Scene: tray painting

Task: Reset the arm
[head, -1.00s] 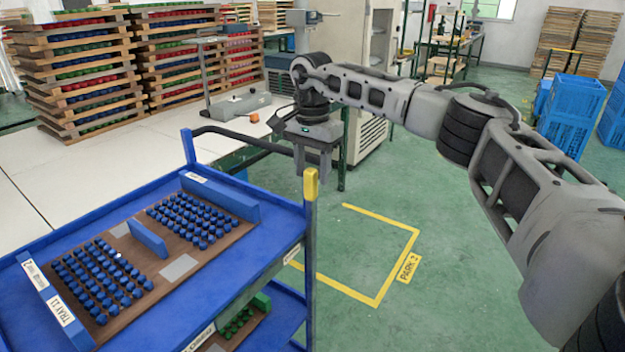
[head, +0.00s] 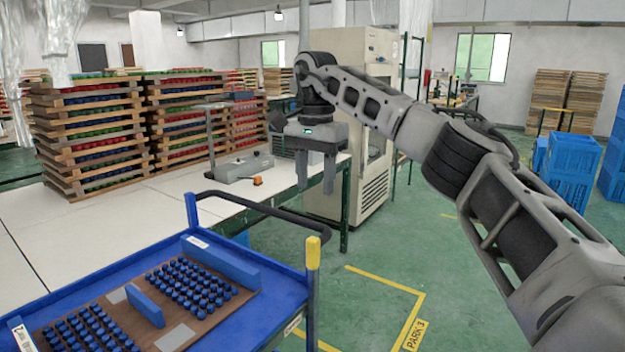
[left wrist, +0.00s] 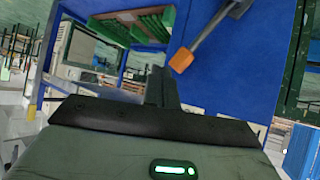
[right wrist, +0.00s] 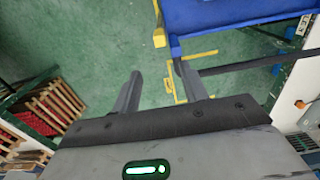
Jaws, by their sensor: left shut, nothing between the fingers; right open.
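My right gripper (head: 316,184) hangs fingers down in the head view, open and empty. It is over the floor just beyond the blue cart's far right corner. The right wrist view shows its two fingers (right wrist: 158,78) apart, with floor between them. My left gripper (left wrist: 160,78) shows only in the left wrist view; its fingers are together with nothing between them. Beyond it are a blue surface, an orange-tipped grey bar (left wrist: 181,60) and a green piece (left wrist: 150,25).
The blue cart (head: 100,276) carries a brown tray (head: 232,302) of blue knobs. A white table (head: 110,222) with stacked trays stands at the left. A cabinet (head: 345,190) is behind the right gripper. Green floor with a yellow parking mark (head: 385,280) lies right of the cart.

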